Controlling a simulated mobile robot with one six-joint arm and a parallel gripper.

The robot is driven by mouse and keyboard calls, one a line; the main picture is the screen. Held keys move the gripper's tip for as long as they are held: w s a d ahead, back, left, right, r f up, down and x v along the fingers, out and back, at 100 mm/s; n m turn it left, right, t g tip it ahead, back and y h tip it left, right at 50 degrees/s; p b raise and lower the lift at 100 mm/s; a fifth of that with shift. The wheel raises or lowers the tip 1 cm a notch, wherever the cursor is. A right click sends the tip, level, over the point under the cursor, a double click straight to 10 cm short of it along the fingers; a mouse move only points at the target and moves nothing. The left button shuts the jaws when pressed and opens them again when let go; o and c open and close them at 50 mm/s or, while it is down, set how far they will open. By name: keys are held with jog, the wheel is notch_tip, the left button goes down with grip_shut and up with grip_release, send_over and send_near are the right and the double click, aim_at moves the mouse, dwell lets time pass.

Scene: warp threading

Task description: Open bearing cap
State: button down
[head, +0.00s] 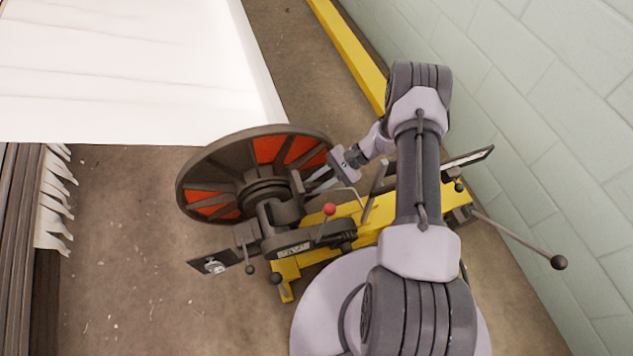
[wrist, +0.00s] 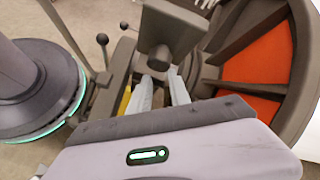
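The bearing cap (head: 284,208) looks like the dark grey curved piece over the shaft at the hub of the large flanged wheel (head: 215,172). In the wrist view, a dark block with a short round stub (wrist: 165,40) lies just beyond my fingertips; it may be part of the cap. My gripper (head: 318,181) is to the right of the cap, close to the wheel's face. In the wrist view its two pale fingers (wrist: 161,82) stand apart with a gap between them. I see nothing clearly held. Whether the fingertips touch the stub cannot be told.
The yellow stand (head: 372,228) carries a red-knobbed lever (head: 329,210) and several black-knobbed rods close to my arm. A long rod with a black ball (head: 558,262) sticks out right. White sheet (head: 120,70) lies upper left; a block wall (head: 560,130) bounds the right.

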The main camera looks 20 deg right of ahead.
jog(key=c, duration=1.4)
grip_release()
jog(key=shift+s+a+f, duration=0.1)
jog(key=shift+s+a, duration=0.1)
jog(key=shift+s, duration=0.45)
jog(key=shift+c, duration=0.2)
jog(key=o, duration=0.4)
jog(key=shift+s, duration=0.1)
jog(key=shift+c, duration=0.2)
jog(key=shift+d, duration=0.1)
jog(key=shift+w+r, duration=0.2)
jog(key=p+v, duration=0.4)
jog(key=v, duration=1.3)
jog(key=shift+d+r+p, duration=0.15)
jog(key=shift+d+p, duration=0.05)
jog(key=shift+p, duration=0.2)
jog(key=shift+w, duration=0.2)
